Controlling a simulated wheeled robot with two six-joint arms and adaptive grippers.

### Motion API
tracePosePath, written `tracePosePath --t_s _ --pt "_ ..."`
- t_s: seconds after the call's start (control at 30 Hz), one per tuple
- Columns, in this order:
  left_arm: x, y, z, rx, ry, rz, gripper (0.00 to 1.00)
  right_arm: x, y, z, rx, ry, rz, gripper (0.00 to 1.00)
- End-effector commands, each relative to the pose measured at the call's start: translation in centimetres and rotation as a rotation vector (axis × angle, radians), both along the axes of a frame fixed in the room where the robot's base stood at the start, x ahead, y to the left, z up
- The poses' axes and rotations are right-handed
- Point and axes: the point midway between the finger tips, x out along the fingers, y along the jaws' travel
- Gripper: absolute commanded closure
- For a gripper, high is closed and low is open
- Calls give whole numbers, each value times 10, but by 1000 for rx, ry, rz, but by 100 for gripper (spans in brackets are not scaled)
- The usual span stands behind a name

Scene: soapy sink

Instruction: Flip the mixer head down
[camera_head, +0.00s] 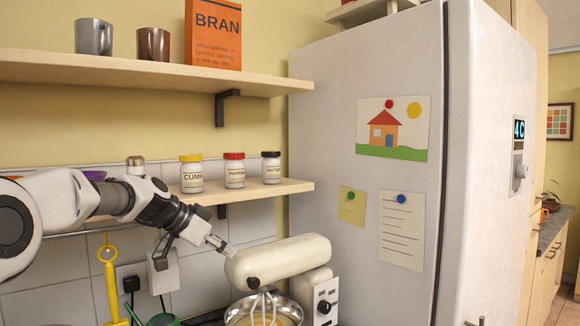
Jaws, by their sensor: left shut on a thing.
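The cream stand mixer stands at the bottom centre, in front of the fridge. Its mixer head (285,262) lies close to level, its front end to the left. The wire whisk (263,306) hangs from it into the metal bowl (236,312), which the lower picture edge cuts off. A dial shows on the mixer's base (325,300). My left gripper (226,250) comes in from the left, its fingertip at the upper front end of the mixer head. It is shut on the head; the exact grip is hard to see. My right gripper is not in view.
A lower shelf (270,189) with several jars runs above the mixer. The tall fridge (340,110) stands close on the right. A yellow utensil (109,275) hangs by a wall socket (160,272) at the left. An upper shelf (130,77) holds mugs and a bran box.

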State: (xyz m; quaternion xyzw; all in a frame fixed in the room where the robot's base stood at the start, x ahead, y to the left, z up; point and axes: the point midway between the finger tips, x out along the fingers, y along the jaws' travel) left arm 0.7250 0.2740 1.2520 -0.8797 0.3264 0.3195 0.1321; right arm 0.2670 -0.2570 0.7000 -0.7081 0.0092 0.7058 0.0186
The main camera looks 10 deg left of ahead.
Motion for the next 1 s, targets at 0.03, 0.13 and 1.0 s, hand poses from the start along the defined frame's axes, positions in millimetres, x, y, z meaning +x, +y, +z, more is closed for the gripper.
tracePosePath --t_s 0.03,0.13,1.0 --pt "-4 -1 -23 5 47 -13 100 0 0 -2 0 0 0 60" --pt "-5 -2 -15 5 43 -11 100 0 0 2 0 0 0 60" --pt "-80 54 67 6 -2 10 100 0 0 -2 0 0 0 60"
